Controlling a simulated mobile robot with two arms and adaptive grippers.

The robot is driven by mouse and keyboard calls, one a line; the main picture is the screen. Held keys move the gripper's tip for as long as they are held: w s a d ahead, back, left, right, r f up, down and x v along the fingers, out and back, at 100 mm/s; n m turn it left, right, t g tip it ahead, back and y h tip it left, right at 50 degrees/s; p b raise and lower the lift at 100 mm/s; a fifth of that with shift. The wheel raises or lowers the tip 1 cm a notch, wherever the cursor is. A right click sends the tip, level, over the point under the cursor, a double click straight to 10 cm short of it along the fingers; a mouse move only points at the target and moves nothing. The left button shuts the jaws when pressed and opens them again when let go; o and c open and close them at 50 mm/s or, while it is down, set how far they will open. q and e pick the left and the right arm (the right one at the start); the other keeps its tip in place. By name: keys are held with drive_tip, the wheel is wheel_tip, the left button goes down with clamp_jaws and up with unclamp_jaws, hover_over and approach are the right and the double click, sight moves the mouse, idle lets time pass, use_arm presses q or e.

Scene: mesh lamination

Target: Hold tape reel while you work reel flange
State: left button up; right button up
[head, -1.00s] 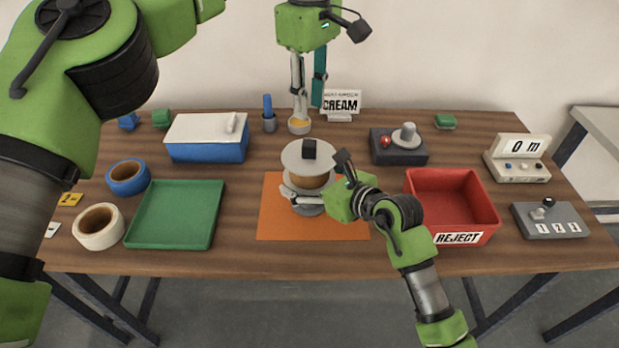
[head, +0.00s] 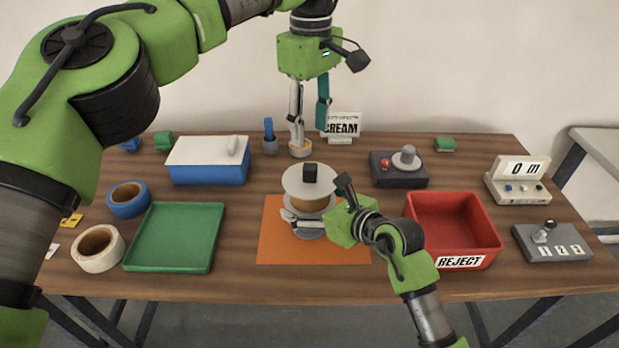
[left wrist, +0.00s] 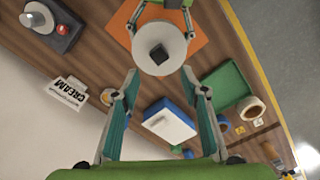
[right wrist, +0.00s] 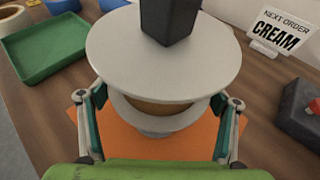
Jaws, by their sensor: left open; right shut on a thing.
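The tape reel (head: 312,203) stands upright on the orange mat (head: 275,245), with brown tape between pale grey flanges. The upper reel flange (head: 310,183) is a round disc with a black block on top. It also shows in the left wrist view (left wrist: 140,58) and the right wrist view (right wrist: 110,50). My right gripper (right wrist: 160,100) is shut on the tape reel below the upper flange, one finger at each side. My left gripper (head: 311,138) is open and empty, pointing down above the table behind the reel. Its spread fingers show in the left wrist view (left wrist: 165,85).
A green tray (head: 175,240), blue roll (head: 128,200) and white roll (head: 98,250) lie left. A blue box (head: 207,174) and CREAM sign (head: 343,123) stand at the back. The red REJECT bin (head: 450,220) is right of the mat.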

sight(310, 167)
use_arm(q)
drive_tip(key=shift+s+a+f+m, duration=0.15)
drive_tip(key=shift+s+m, duration=0.1)
drive_tip(key=shift+m, duration=0.3)
drive_tip(key=shift+s+d+f+m, duration=0.15)
drive_tip(key=shift+s+m, duration=0.1)
drive_tip(key=shift+m, duration=0.3)
use_arm(e)
drive_tip(key=shift+f, duration=0.1)
use_arm(q)
drive_tip(key=f+m+t, duration=0.1)
drive_tip(key=f+m, duration=0.2)
drive_tip(key=f+m+t, duration=0.1)
drive_tip(key=f+m, duration=0.2)
drive_tip(key=f+m+t, duration=0.1)
drive_tip(key=f+m, duration=0.2)
drive_tip(key=shift+w, duration=0.4)
